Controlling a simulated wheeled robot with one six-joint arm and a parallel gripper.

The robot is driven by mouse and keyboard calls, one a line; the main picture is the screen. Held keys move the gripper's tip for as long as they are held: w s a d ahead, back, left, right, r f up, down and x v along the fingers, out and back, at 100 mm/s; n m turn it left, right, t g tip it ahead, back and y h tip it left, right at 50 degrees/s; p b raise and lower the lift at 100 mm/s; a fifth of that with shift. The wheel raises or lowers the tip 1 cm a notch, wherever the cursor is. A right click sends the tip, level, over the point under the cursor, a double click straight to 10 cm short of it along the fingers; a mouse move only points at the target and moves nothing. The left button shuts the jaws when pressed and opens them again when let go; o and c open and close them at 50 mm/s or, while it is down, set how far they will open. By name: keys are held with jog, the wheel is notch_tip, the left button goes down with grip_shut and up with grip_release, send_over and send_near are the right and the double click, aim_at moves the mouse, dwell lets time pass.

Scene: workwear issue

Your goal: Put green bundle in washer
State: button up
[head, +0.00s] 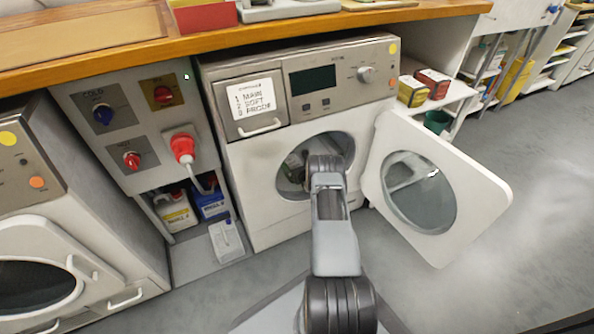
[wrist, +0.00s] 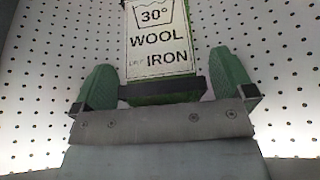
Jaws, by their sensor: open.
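The washer (head: 270,195) stands in the middle of the head view with its round door (head: 462,200) swung open to the right. My arm reaches into its opening, and my gripper is hidden there in the head view. In the wrist view, the white perforated drum wall (wrist: 55,45) surrounds my gripper (wrist: 162,65). Its two green fingers are spread apart. Between them lies the green bundle (wrist: 160,99), with a white tag reading 30°, WOOL and IRON. Gaps show between the fingers and the tag. Most of the bundle is hidden behind its tag and the gripper body.
The open door juts out over the grey floor (head: 520,290). Another front-loader (head: 100,255) stands at the left, beside a panel with switches and a red plug (head: 183,147). A wooden counter (head: 340,22) runs above the washer. Shelves with boxes (head: 412,91) stand at the right.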

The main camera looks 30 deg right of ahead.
jog(key=shift+r, duration=0.15)
jog(key=shift+r+p, duration=0.3)
jog(key=shift+p, duration=0.2)
jog(key=p+v, duration=0.2)
jog(key=v, duration=0.3)
jog(key=p+v, duration=0.3)
jog(key=v, duration=0.2)
jog(key=shift+s+r, duration=0.25)
jog(key=shift+r, duration=0.15)
jog(key=shift+s+a+r+p, duration=0.15)
jog(key=shift+s+p, duration=0.2)
jog(key=shift+s, duration=0.3)
